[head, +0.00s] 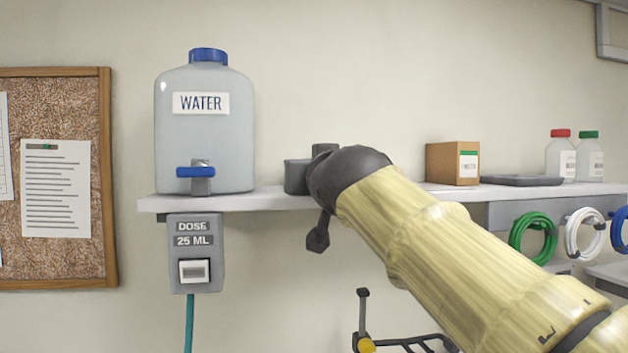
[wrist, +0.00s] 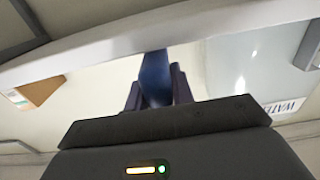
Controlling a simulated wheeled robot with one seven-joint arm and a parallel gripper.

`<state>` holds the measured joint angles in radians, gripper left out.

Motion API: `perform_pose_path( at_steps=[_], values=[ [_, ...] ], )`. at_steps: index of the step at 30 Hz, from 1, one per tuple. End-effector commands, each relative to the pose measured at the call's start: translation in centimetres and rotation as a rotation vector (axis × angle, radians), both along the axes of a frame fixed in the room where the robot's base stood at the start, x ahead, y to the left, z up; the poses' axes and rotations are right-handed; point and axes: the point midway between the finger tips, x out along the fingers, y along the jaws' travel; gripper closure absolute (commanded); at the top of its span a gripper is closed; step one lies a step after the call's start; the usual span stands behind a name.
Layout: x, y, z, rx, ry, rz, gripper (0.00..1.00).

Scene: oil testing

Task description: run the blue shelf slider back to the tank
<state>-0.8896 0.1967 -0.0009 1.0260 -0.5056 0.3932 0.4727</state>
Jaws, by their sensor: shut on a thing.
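The blue shelf slider (wrist: 154,80) shows in the wrist view between the two dark fingers of my gripper (wrist: 157,92), by the shelf edge. My gripper is shut on it. In the head view my gripper (head: 300,176) is at the front edge of the white shelf (head: 270,203), and my wrist and arm hide the slider. The tank (head: 204,130), a translucent jug labelled WATER with a blue cap and blue tap, stands on the shelf a short way left of my gripper. In the wrist view the tank (wrist: 246,62) is to the right.
A grey dose box (head: 196,255) marked 25 ML hangs under the shelf below the tank. A cardboard box (head: 453,163), a dark tray (head: 522,181) and two bottles are on the shelf to the right. Coiled hoses (head: 533,238) hang below. The shelf between gripper and tank looks clear.

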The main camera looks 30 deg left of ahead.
Motion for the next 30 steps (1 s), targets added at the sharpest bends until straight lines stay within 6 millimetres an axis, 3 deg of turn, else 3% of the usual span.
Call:
perform_pose_path(
  at_steps=[6,7,10,22,30],
  values=[
    [-0.2,0.2,0.1,0.004,0.000,0.005,1.00],
    [-0.2,0.2,0.1,0.004,0.000,0.006,0.72],
    [-0.2,0.1,0.1,0.004,0.000,0.005,0.55],
    [-0.5,-0.3,0.0,0.002,-0.001,0.003,0.55],
    [-3.7,-3.1,-0.2,0.005,-0.003,0.004,0.55]
  ],
)
